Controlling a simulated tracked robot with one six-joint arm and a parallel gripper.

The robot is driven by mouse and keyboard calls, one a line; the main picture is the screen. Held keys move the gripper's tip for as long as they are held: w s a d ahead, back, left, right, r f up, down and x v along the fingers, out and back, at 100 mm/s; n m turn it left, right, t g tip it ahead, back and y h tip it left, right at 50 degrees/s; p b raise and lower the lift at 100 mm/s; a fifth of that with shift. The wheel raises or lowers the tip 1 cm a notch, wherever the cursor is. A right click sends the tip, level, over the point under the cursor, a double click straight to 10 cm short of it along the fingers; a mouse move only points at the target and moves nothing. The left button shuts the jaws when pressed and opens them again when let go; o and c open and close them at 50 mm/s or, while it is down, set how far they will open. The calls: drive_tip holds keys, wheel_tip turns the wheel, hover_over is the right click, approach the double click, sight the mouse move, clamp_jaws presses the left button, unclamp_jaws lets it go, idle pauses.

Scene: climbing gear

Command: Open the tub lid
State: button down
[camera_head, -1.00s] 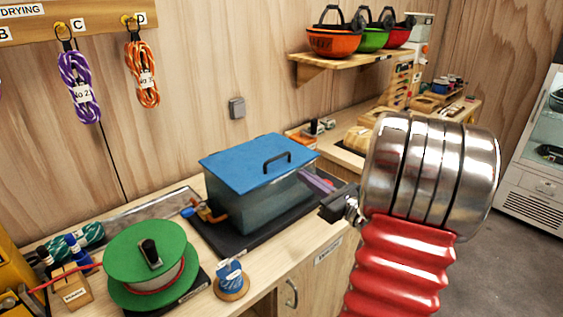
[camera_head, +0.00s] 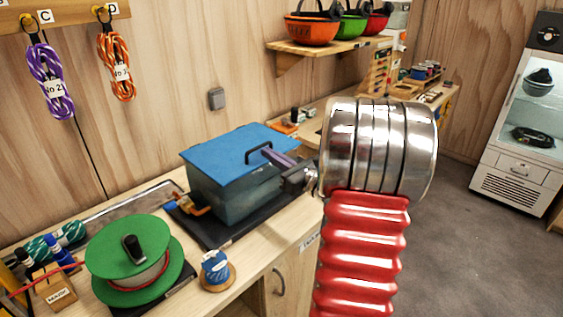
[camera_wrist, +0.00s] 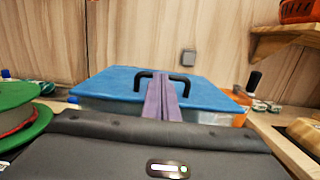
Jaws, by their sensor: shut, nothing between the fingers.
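The tub (camera_head: 240,192) is a clear grey-blue box on a black base on the bench. Its flat blue lid (camera_head: 225,152) lies on top and looks closed. A dark handle (camera_head: 262,146) stands up from the lid. My gripper (camera_head: 267,151) has purple fingers and is shut and empty. Its tips are close to the handle in the head view. In the wrist view the fingers (camera_wrist: 162,98) point at the handle's middle and overlap it. I cannot tell whether they touch it. The lid (camera_wrist: 205,95) spreads out on both sides of the fingers.
A green reel (camera_head: 128,258) and a blue spool (camera_head: 216,270) stand left and in front of the tub. An orange-handled tap (camera_head: 190,207) is at the tub's left. A shelf with helmets (camera_head: 318,50) is above right. Floor is free at right.

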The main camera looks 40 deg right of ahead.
drive_tip(key=shift+w+r, duration=0.2)
drive_tip(key=shift+w, duration=1.15)
